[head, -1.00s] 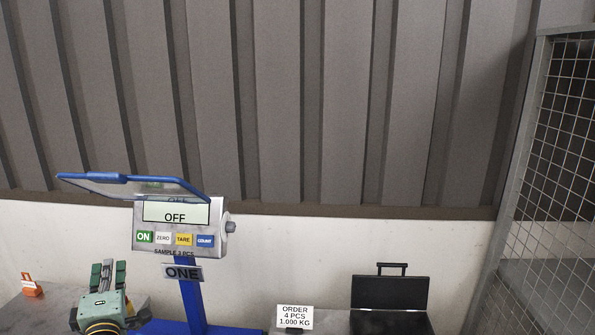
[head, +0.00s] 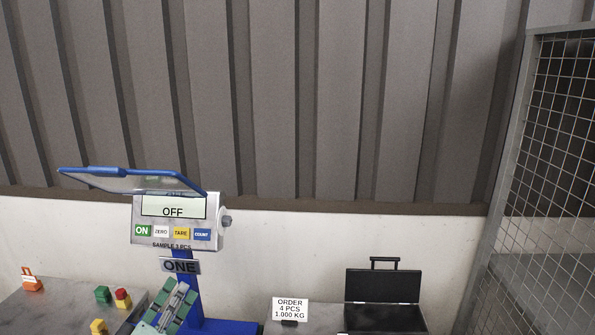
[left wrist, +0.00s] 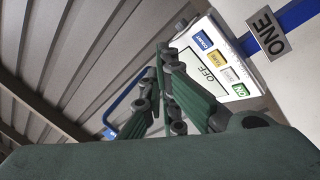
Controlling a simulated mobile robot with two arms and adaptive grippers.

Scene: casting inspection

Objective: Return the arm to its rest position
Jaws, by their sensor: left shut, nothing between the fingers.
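My left gripper (head: 179,289) is at the bottom of the head view, in front of the scale's blue column, tilted up and to the right. Its green-padded fingers are shut and empty. In the left wrist view the fingers (left wrist: 165,58) come together in front of the scale's display. The scale indicator (head: 172,212) reads OFF and has ON, ZERO, TARE and COUNT buttons. A "ONE" plate (head: 181,266) hangs below it. My right gripper is not in view.
Green (head: 102,293), red (head: 122,298) and yellow (head: 98,327) pieces and an orange item (head: 31,281) are on the grey table at left. An order card (head: 290,309) and an open black case (head: 383,318) are right of the scale. A mesh fence (head: 545,150) stands far right.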

